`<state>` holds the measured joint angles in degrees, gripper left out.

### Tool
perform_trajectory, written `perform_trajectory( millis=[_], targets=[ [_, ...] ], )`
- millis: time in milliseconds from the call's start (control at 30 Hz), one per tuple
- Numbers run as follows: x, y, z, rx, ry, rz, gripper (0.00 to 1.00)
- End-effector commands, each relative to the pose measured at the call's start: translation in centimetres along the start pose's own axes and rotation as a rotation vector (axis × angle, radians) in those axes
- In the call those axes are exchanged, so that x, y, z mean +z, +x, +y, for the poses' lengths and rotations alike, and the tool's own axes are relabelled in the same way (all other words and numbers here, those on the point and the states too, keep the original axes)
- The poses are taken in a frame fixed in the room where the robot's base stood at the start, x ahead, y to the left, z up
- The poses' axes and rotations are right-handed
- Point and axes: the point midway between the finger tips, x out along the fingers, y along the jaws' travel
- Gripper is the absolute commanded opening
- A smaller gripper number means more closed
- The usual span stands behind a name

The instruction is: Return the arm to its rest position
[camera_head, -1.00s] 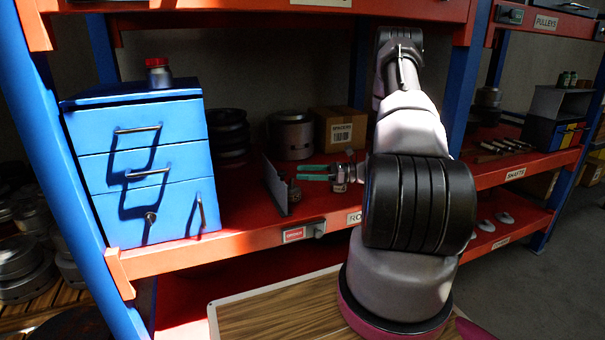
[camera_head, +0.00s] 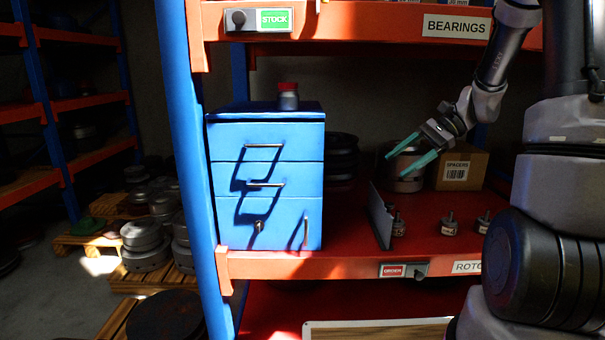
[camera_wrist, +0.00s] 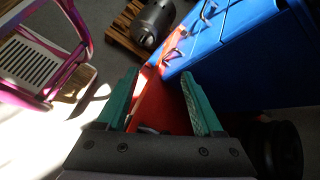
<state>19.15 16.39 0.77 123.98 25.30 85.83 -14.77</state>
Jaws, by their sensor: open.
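My gripper (camera_head: 413,153) is open and empty, with its two green fingers apart, in the head view. It hangs in front of the red shelf's back part, above the shelf surface, right of the blue drawer cabinet (camera_head: 266,184). My arm comes down to it from the upper right. In the wrist view the open fingers (camera_wrist: 163,103) point toward the red shelf edge, with nothing between them. The blue cabinet (camera_wrist: 245,55) shows at the upper right there.
Small metal parts (camera_head: 449,224) stand on the red shelf beside a grey upright plate (camera_head: 381,216). A spacers box (camera_head: 458,167) and a metal cylinder (camera_head: 408,178) are behind. A red-capped jar (camera_head: 288,97) stands on the cabinet. Pallets with metal parts (camera_head: 146,247) are at left.

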Motion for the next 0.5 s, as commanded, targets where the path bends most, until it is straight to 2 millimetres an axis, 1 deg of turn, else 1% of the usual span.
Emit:
perform_trajectory(
  millis=[33, 200, 500],
  targets=[
    [1.8, -0.4, 0.3, 0.028, -0.059, 0.054, 0.68],
    [6.4, -1.8, 2.0, 0.114, -0.242, 0.237, 0.68],
    [12.8, -4.7, 5.3, 0.187, -0.571, 0.578, 0.68]
  ],
)
